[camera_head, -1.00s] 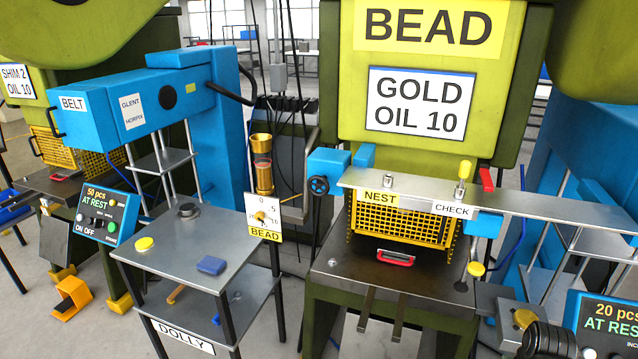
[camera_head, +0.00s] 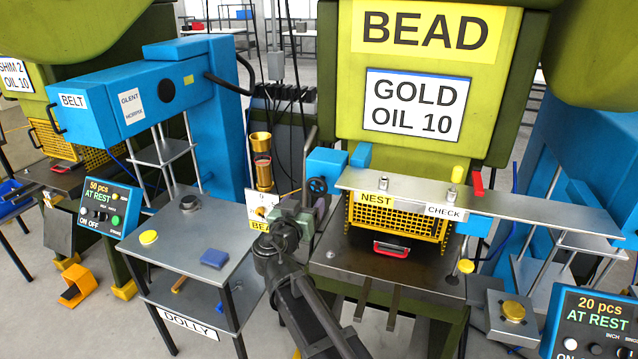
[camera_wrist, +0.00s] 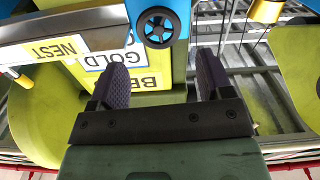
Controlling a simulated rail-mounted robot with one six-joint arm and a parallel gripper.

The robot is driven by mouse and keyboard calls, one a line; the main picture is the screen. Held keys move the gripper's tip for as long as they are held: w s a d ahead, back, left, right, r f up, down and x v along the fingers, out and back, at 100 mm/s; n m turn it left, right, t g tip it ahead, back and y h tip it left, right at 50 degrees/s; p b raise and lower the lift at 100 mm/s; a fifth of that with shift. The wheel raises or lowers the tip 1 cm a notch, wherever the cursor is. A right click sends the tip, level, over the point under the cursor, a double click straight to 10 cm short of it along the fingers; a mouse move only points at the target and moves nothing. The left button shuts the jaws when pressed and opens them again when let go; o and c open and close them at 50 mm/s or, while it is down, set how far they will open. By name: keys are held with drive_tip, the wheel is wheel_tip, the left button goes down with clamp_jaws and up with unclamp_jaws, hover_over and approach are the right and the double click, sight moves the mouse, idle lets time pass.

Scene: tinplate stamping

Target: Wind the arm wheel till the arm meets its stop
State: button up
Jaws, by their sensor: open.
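A small black spoked wheel (camera_head: 317,185) sits on the front of a blue block (camera_head: 326,164) at the left end of a steel plate (camera_head: 480,203) labelled NEST and CHECK. My gripper (camera_head: 314,207) is just below and in front of the wheel in the head view. In the wrist view the wheel (camera_wrist: 158,27) shows near the top, between and beyond the two dark fingers of my gripper (camera_wrist: 161,78). The fingers are apart, with nothing between them. I see no contact with the wheel. I cannot tell where the stop is.
My arm partly covers the BEAD gauge card (camera_head: 256,205). The green BEAD press (camera_head: 430,135) stands behind the plate.

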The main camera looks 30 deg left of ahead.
sight(316, 188)
drive_tip(key=x, duration=1)
drive_tip(key=shift+w, duration=0.4)
drive_tip(key=c, duration=0.7)
drive_tip(key=shift+o, duration=0.2)
drive_tip(key=shift+d, duration=0.1)
